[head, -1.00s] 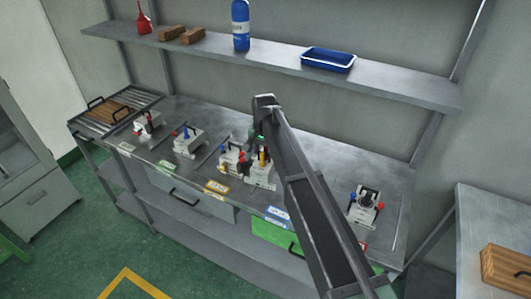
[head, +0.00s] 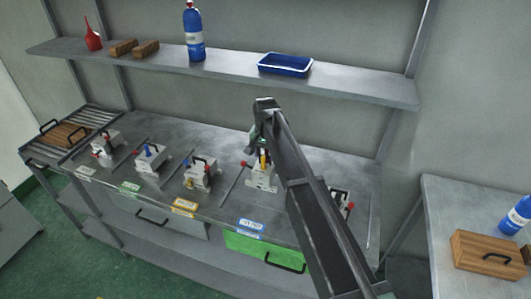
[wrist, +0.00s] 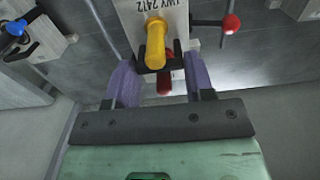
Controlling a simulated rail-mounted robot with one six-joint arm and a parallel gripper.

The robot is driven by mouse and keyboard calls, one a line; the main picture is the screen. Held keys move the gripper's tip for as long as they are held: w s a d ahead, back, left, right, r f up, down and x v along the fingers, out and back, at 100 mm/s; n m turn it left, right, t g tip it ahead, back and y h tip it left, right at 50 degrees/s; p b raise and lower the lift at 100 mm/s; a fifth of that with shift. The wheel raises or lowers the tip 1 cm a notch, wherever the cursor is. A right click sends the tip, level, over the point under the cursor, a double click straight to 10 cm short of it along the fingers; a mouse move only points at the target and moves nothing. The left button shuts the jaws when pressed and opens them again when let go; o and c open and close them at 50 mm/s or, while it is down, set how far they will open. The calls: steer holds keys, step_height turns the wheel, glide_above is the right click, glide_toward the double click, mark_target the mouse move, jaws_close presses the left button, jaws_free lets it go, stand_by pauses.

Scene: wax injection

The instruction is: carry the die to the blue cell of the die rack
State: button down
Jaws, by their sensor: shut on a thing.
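The die (head: 262,176) is a pale block with a yellow handle and a red knob. In the wrist view the die (wrist: 150,14) shows its printed face at the top, with the yellow handle pointing toward me. My gripper (head: 261,146) is shut on the die; its purple fingers also show in the wrist view (wrist: 160,88). The die rack (head: 225,208) is a grey bench with coloured labels along its front edge. The die is behind the blue label (head: 250,225), over or in that cell. I cannot tell whether it touches the bench; my arm hides part of this area.
Similar dies stand in the neighbouring cells: one (head: 198,174) left behind the yellow label, one (head: 342,203) right, partly behind my arm. Thin dividers separate cells. A shelf (head: 225,73) with a blue tray (head: 285,65) and bottle (head: 194,35) runs above the back.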

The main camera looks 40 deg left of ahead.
mark_target(266, 168)
steer(key=shift+f+b, duration=2.65)
steer(key=shift+f, duration=0.15)
steer(key=shift+f+b, duration=1.1)
steer(key=shift+c, duration=2.1)
jaws_free()
steer(key=shift+d+r, duration=0.1)
step_height(266, 168, up, 11)
steer(key=p, duration=1.1)
steer(key=shift+s, duration=0.1)
